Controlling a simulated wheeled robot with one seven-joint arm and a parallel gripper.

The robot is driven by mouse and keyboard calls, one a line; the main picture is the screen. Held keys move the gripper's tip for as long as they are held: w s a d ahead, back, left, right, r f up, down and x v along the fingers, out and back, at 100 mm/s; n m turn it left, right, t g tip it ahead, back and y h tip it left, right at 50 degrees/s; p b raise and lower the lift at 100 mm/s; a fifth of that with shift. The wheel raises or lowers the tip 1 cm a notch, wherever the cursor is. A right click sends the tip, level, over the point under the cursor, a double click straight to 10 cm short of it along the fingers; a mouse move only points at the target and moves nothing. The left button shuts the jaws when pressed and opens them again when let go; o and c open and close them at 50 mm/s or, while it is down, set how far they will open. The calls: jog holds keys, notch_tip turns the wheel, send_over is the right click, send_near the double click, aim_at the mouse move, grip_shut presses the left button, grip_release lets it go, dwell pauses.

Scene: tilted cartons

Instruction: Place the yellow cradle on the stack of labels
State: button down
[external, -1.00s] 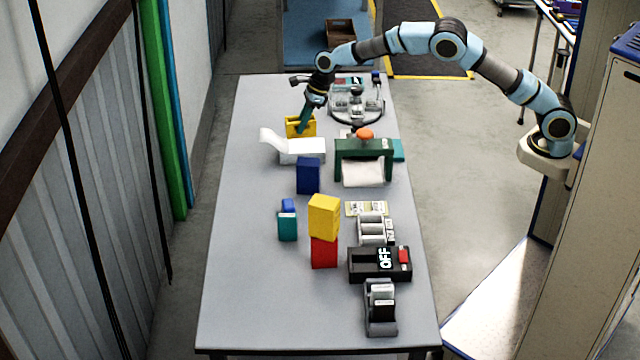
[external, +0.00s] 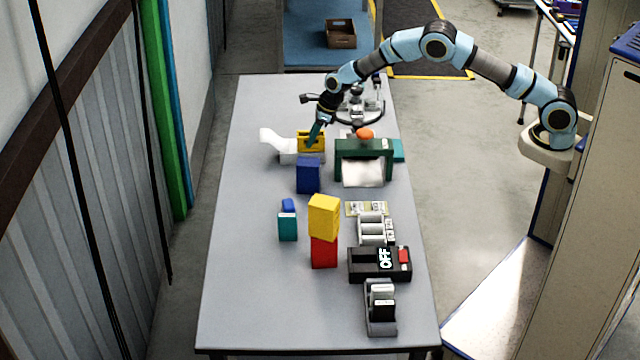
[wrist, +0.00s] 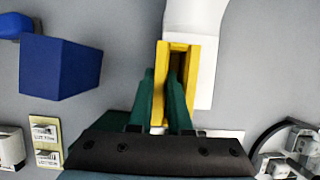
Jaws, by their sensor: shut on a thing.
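My gripper (external: 314,132) is shut on the yellow cradle (external: 311,145). In the wrist view my gripper's green fingers (wrist: 163,90) grip the near end of the cradle (wrist: 186,75). The white stack with a curled strip at its left end (external: 287,158) appears to be the stack of labels. The cradle is over the right part of this stack and hides some of it. The white stack also shows beside and beyond the cradle in the wrist view (wrist: 204,88). I cannot tell whether the cradle touches it.
A blue box (external: 308,176) stands just in front of the stack. A green frame with an orange knob (external: 364,147) is close on the right. A yellow box (external: 324,215) sits on a red box (external: 324,253) farther forward. The table's left side is clear.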

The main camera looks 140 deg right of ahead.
jog(key=shift+f, duration=0.35)
jog(key=shift+f, duration=0.2)
jog(key=c, duration=0.8)
grip_release()
jog(key=shift+c, duration=0.2)
jog(key=shift+r, duration=0.1)
jog(key=b+v, duration=0.3)
jog(key=v, duration=0.9)
jog(key=shift+r, duration=0.15)
